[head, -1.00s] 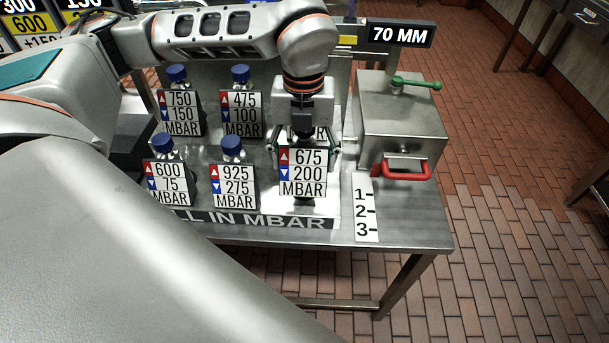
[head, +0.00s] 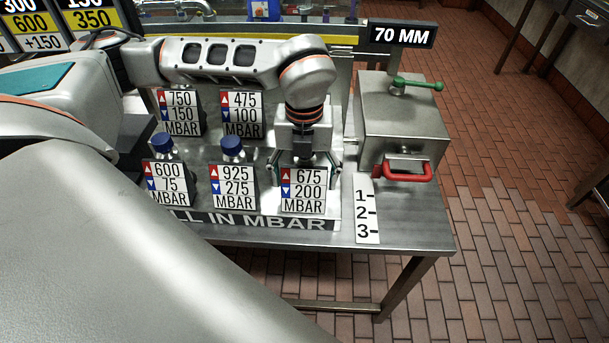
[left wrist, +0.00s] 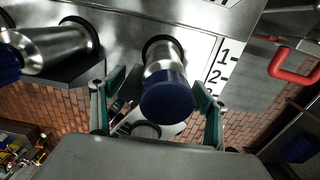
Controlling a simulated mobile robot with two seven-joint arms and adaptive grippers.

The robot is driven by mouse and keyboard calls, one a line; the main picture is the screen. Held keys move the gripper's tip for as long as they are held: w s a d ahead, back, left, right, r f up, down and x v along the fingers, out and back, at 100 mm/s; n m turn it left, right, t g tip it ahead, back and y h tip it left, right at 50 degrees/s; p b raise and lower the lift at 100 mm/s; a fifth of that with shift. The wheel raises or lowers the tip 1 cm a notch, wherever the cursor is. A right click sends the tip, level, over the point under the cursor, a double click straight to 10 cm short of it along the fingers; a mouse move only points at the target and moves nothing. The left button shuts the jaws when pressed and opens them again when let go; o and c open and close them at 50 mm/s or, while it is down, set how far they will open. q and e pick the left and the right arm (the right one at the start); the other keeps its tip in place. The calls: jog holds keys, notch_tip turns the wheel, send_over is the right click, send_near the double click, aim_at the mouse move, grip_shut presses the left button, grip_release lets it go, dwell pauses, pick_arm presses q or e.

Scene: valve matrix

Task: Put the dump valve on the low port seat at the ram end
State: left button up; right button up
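My left gripper (head: 303,165) points down at the front right of the valve block, its fingers on either side of the valve with the 675/200 MBAR card (head: 303,190). In the left wrist view the fingers (left wrist: 158,95) are open, apart from the valve's blue cap (left wrist: 167,95). That valve stands upright at the front right position, beside the 1-2-3 strip (head: 366,208); its base contact is hidden in the head view. Other blue-capped valves carry cards 750/150 (head: 181,112), 475/100 (head: 242,113), 600/75 (head: 167,183) and 925/275 (head: 234,186). My right gripper is out of view.
A steel box (head: 402,120) with a green lever (head: 417,84) and a red handle (head: 406,172) stands right of the block. A 70 MM sign (head: 402,35) rises behind. The table's front right corner (head: 420,237) is clear.

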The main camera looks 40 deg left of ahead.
aim_at(304, 166)
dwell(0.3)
pick_arm(q)
notch_tip(304, 166, up, 12)
jog(key=shift+r+p, duration=0.2)
jog(key=shift+p, duration=0.4)
dwell(0.4)
